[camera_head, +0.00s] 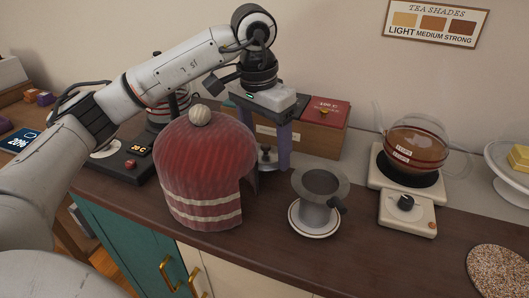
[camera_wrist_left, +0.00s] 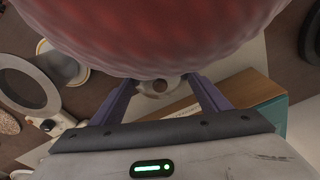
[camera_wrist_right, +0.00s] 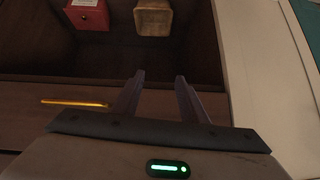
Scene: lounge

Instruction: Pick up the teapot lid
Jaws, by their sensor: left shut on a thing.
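The teapot lid (camera_head: 265,159), a small grey piece with a dark knob, shows in the head view just behind the red tea cosy (camera_head: 203,160). In the left wrist view the lid (camera_wrist_left: 150,90) sits between the fingers, partly hidden under the cosy. My left gripper (camera_head: 270,160) points down and is shut on the lid; one finger is partly hidden by the cosy. A glass teapot (camera_head: 414,148) with reddish tea stands on a warmer at the right. My right gripper (camera_wrist_right: 155,82) is open and empty, in front of a dark cabinet recess.
A grey strainer cup (camera_head: 320,185) stands on a saucer (camera_head: 313,228) right of the cosy. A speckled round mat (camera_head: 497,272) lies front right. A gold handle (camera_wrist_right: 75,103) is near my right gripper.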

